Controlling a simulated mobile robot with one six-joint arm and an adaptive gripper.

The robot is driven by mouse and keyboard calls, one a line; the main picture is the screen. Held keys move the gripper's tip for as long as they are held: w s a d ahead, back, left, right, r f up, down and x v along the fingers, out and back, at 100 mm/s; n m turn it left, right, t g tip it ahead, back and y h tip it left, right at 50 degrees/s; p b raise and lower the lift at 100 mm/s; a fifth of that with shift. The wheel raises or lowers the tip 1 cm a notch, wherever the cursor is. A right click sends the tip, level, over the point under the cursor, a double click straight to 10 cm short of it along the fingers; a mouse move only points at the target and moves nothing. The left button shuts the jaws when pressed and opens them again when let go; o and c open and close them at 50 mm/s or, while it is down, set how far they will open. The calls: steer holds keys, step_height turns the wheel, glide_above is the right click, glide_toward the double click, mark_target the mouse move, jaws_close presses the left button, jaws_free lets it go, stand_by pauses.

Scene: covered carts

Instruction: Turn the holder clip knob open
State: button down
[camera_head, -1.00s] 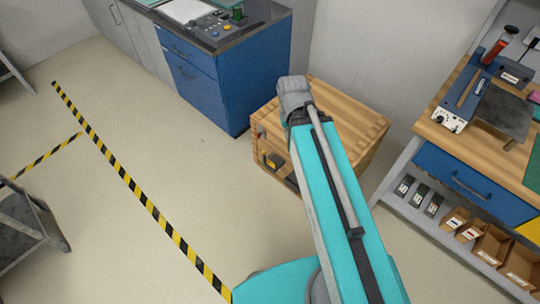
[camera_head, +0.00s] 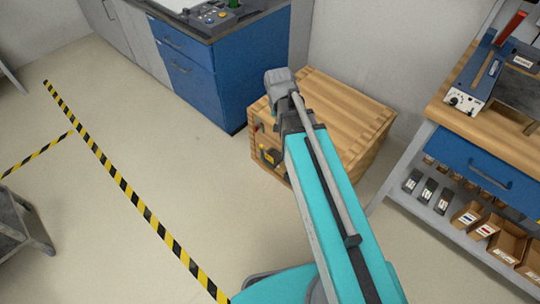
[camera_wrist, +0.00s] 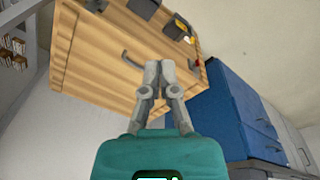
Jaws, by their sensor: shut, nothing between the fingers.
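A wooden box-like cart (camera_head: 345,110) stands on the floor behind my arm in the head view. On its left face are a small red part (camera_head: 258,127) and a black and yellow part (camera_head: 270,157). The wrist view shows the wooden cart (camera_wrist: 100,60) from close by, with a dark curved handle (camera_wrist: 130,57), the black and yellow part (camera_wrist: 178,27) and a red bit at its edge (camera_wrist: 197,63). I cannot tell which part is the holder clip knob. My gripper (camera_wrist: 160,66) is shut and empty, pointing toward the wooden face; contact is not clear.
A blue cabinet (camera_head: 215,75) stands left of the cart. A workbench (camera_head: 490,125) with a shelf of small boxes is at right. Open floor with black and yellow tape (camera_head: 125,185) lies at left. A grey frame (camera_head: 20,230) stands at the left edge.

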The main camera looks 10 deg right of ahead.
steer(key=w+f+m+b, duration=0.2)
steer(key=w+f+b, duration=0.5)
steer(key=f+b, duration=0.3)
steer(key=w+f+m+t+h+b, duration=0.1)
steer(key=w+f+m+b, duration=0.2)
steer(key=w+f+b, duration=0.4)
steer(key=w+f+m+h+b, duration=0.1)
steer(key=w+f+m+b, duration=0.2)
steer(key=w+f+b, duration=0.4)
steer(key=shift+w+d+f+t+b, duration=0.15)
steer(key=shift+w+f+t+b, duration=0.15)
steer(key=shift+f+b, duration=3.2)
steer(key=shift+f, duration=0.1)
steer(key=shift+f, duration=0.15)
steer(key=b+x, duration=0.9)
steer(key=x, duration=0.1)
steer(key=shift+d, duration=0.15)
steer(key=shift+s+a+r, duration=0.2)
steer(key=shift+s+a, duration=0.5)
steer(key=shift+a, duration=0.15)
steer(key=shift+s+a, duration=0.5)
steer(key=shift+a, duration=0.25)
